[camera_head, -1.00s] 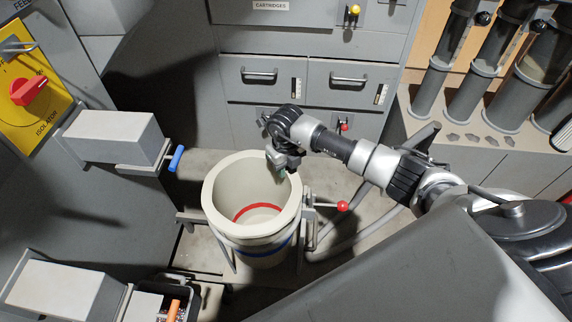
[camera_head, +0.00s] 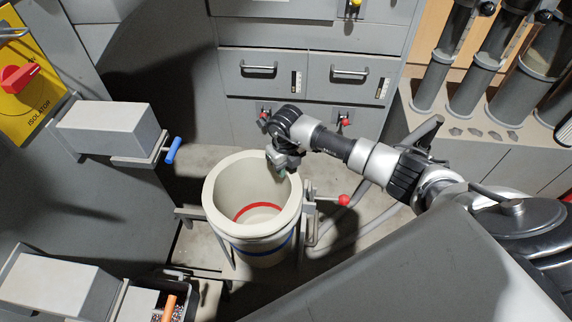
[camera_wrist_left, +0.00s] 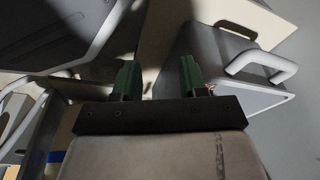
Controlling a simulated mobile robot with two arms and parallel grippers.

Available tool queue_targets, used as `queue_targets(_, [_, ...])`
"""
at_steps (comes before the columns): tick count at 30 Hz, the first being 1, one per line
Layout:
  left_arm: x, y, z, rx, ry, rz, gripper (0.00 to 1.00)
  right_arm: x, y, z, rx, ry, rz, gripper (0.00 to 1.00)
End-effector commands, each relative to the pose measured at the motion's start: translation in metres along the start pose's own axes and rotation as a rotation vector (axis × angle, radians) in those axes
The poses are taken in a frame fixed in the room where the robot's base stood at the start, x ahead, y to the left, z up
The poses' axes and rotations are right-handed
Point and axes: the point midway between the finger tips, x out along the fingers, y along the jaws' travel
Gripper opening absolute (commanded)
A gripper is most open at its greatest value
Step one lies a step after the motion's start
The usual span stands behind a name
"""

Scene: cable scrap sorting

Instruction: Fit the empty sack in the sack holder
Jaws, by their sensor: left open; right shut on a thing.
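The empty sack (camera_head: 217,211) is cream and round, standing open mouth up, with a red ring inside and a blue band low outside. It is upright within the grey frame of the sack holder (camera_head: 311,222), which has a red-knobbed lever (camera_head: 343,200) at its right. I cannot tell whether it is seated. My right gripper (camera_head: 284,167) is at the sack's far right rim, shut on it; the fingertips are partly hidden. My left gripper (camera_wrist_left: 160,76) shows only in the left wrist view, open with nothing between its green fingertips.
A grey box with a blue-handled lever (camera_head: 172,150) stands left of the sack. Drawers (camera_head: 258,88) stand behind, and dark tubes (camera_head: 470,85) are at the right. A small bin with an orange-handled item (camera_head: 169,308) is at the lower left.

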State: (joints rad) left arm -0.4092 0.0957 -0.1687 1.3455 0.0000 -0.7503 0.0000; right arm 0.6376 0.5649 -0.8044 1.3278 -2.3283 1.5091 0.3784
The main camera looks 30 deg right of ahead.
Motion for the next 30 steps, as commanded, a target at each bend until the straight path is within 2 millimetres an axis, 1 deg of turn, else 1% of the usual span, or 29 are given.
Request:
queue_targets(12, [-0.022,-0.002,-0.025,-0.004,0.021,-0.003,0.43,0.014,0.000,0.000,0.000,-0.001,0.001,0.00])
queue_targets(30, [-0.058,-0.004,-0.052,-0.009,0.045,-0.006,0.43,0.031,0.000,0.000,0.000,-0.001,0.001,0.00])
